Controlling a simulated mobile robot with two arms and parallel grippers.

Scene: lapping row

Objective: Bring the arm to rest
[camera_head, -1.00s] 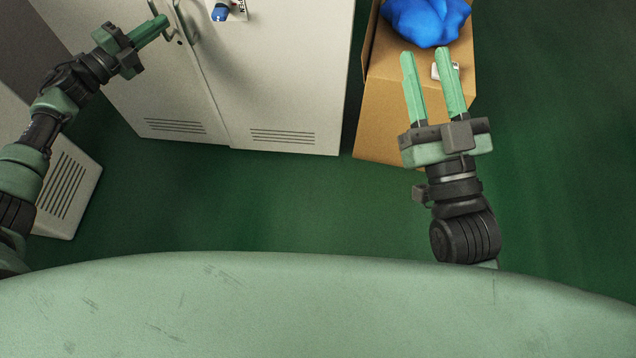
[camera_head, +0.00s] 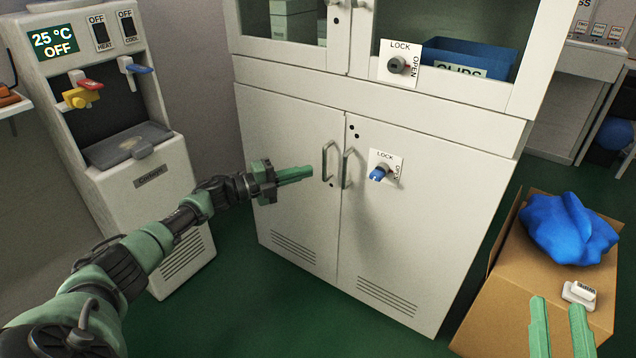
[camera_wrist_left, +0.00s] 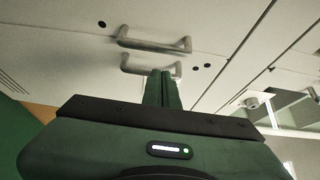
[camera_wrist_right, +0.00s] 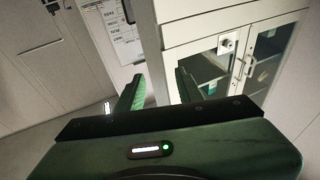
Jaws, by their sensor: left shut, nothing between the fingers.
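My left gripper (camera_head: 308,173) is shut and empty, with its green fingers pointing right, close to the lower cabinet's door handles (camera_head: 336,164). The left wrist view shows its fingers (camera_wrist_left: 162,76) together, just below the two handles (camera_wrist_left: 152,54) in that picture; I cannot tell whether they touch. My right gripper (camera_head: 556,308) shows only its two green fingertips at the lower right of the head view, in front of a cardboard box. The fingers stand apart with nothing between them. They also show apart in the right wrist view (camera_wrist_right: 160,88).
The white cabinet (camera_head: 275,140) has a blue-knobbed lock (camera_head: 378,173) and an upper lock (camera_head: 397,65). A water dispenser (camera_head: 170,185) stands left. The cardboard box (camera_head: 497,300) bears a blue bag (camera_head: 567,230) and a small white item (camera_head: 579,294). Green floor is open between cabinet and box.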

